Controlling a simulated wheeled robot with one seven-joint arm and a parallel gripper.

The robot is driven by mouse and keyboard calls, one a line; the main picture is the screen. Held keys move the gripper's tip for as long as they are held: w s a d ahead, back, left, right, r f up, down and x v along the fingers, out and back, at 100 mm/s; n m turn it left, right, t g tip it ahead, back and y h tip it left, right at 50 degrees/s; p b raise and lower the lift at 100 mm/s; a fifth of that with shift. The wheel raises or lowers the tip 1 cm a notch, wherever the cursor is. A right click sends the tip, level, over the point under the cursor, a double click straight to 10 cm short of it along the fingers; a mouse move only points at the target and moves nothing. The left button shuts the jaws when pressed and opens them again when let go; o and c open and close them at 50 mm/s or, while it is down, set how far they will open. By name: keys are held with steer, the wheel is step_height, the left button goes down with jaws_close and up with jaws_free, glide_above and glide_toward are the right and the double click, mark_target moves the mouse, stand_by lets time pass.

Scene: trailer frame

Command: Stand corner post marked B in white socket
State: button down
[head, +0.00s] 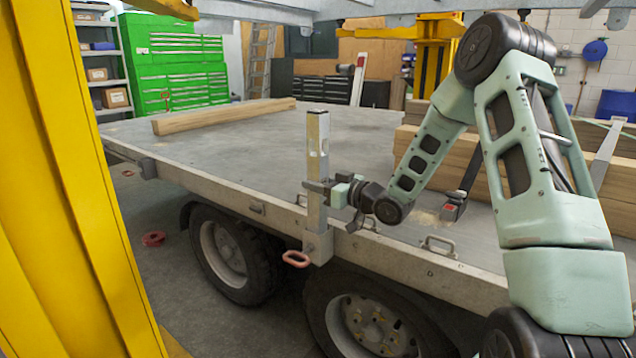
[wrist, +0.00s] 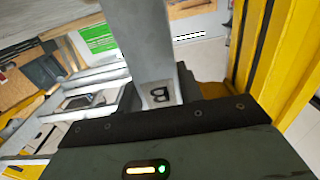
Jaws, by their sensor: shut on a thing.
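The corner post marked B (head: 318,135) is a grey metal post, standing about upright at the near side edge of the trailer bed. My gripper (head: 318,187) is shut on its middle from the right. In the wrist view the post (wrist: 142,45) runs up from my jaws, and the black letter B shows on a pale patch. A pale grey socket (head: 318,245) is on the trailer's side rail, and the post's lower end meets it. I cannot tell how deep the post is in it. A red ring handle (head: 296,259) sits beside the socket.
The flat trailer bed (head: 240,150) bears a timber beam (head: 225,117) at the back left and stacked timber (head: 455,155) at the right. A yellow column (head: 70,180) stands close at the left. Wheels (head: 225,255) are below the bed.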

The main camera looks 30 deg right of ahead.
stand_by(0.4)
steer(key=c, duration=0.8)
jaws_free()
steer(key=shift+c, duration=0.2)
steer(key=shift+s, duration=0.1)
steer(key=p+v, duration=0.1)
steer(key=v, duration=1.6)
steer(key=shift+s, duration=0.1)
